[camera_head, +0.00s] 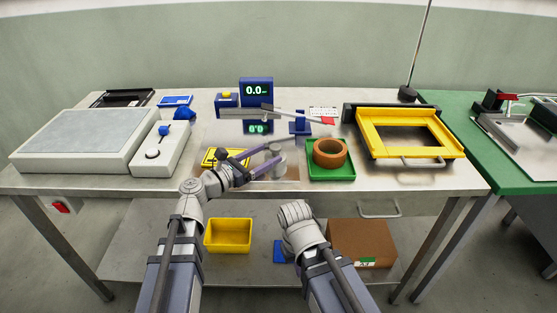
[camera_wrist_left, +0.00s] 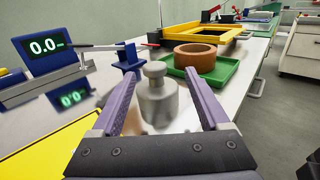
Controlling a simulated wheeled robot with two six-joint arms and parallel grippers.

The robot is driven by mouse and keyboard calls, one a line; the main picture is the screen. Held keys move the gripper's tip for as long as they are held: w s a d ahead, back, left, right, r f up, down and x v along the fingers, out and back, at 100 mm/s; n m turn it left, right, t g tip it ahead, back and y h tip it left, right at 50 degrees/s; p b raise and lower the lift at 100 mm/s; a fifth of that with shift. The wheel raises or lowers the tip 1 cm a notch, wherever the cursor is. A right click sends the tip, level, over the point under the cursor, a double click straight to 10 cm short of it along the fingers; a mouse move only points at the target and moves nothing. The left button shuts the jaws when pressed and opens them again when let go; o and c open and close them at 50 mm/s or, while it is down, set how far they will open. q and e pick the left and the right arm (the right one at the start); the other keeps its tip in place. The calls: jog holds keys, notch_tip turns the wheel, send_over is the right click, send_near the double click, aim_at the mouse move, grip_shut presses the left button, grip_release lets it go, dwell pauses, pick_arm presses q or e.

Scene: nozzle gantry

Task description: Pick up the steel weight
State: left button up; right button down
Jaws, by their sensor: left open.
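The steel weight (camera_wrist_left: 158,98) is a grey metal cylinder with a knob on top. It stands upright between the two purple fingers of my left gripper (camera_wrist_left: 160,92) in the left wrist view. The gripper is open, with a finger on each side and gaps visible beside the weight. In the head view the weight (camera_head: 278,154) shows at the fingertips of my left gripper (camera_head: 272,161), partly hidden by a finger. My right arm shows at the lower middle of the head view, but its gripper fingers are not visible.
A green tray (camera_head: 344,176) holding a brown ring (camera_head: 330,153) is right of the weight. A blue scale display (camera_head: 257,91) reading 0.0 and a blue stand (camera_head: 300,124) are behind it. A yellow frame (camera_head: 440,150) lies further right. A yellow plate (camera_head: 210,158) is left.

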aim_at(280, 146)
pick_arm(q)
jog(key=shift+x, duration=1.4)
jog(key=shift+w+a+x, duration=0.15)
jog(key=shift+x, duration=1.15)
jog(key=shift+w+a+x, duration=0.15)
jog(key=shift+x, duration=1.15)
jog(key=shift+f, duration=0.1)
grip_shut()
